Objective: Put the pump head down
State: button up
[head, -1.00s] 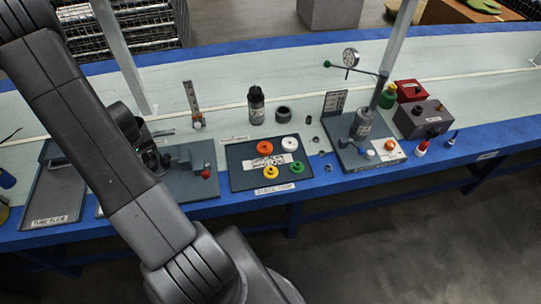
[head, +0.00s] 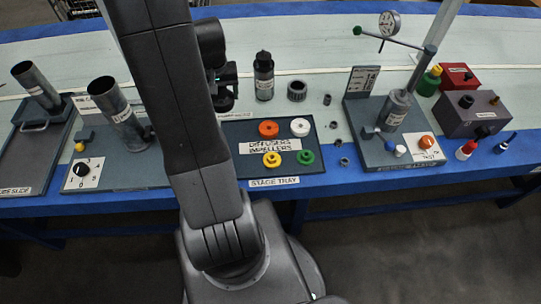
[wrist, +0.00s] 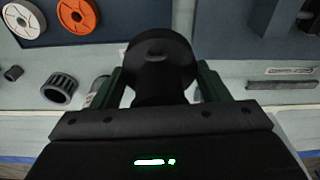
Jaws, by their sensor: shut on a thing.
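The pump head (wrist: 158,52), a dark round piece with a disc-like end, is between the two green fingers of my gripper (wrist: 160,86) in the wrist view. My gripper is shut on it. In the head view my arm hides most of the gripper; a green finger part and a dark shape show just right of the arm, above the back of the stage tray (head: 314,166) and left of the dark bottle (head: 263,78). The pump head's underside and its exact height over the bench cannot be told.
The tray holds orange (head: 268,129), white (head: 300,127), yellow (head: 271,160) and green (head: 304,157) rings. A ribbed dark ring (head: 297,90) stands beside the bottle. A test stand (head: 395,107) with a gauge is at right. Two metal tubes (head: 118,108) stand at left.

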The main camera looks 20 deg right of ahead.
aim_at(231, 100)
jog(key=s+d+f+b, duration=0.1)
jog(key=s+d+b, duration=0.1)
jog(key=b, duration=0.1)
jog(key=shift+s+d+f+m, duration=0.2)
jog(key=shift+s+f+m, duration=0.1)
jog(key=shift+f+m, duration=0.1)
notch_tip(231, 100, down, 10)
jog(key=shift+s+r+b, duration=0.1)
jog(key=shift+r+b, duration=0.1)
jog(key=shift+b, duration=0.95)
jog(key=shift+f, duration=0.1)
jog(key=o, duration=1.1)
jog(key=shift+f, duration=0.1)
jog(key=r+p, duration=0.1)
jog(key=r, duration=0.3)
jog(key=s+r, duration=0.1)
jog(key=r, duration=0.3)
jog(key=r+p, duration=0.1)
jog(key=r, duration=0.3)
jog(key=shift+s+a+r+p, duration=0.15)
jog(key=shift+s+a+p, duration=0.05)
jog(key=shift+s+p, duration=0.15)
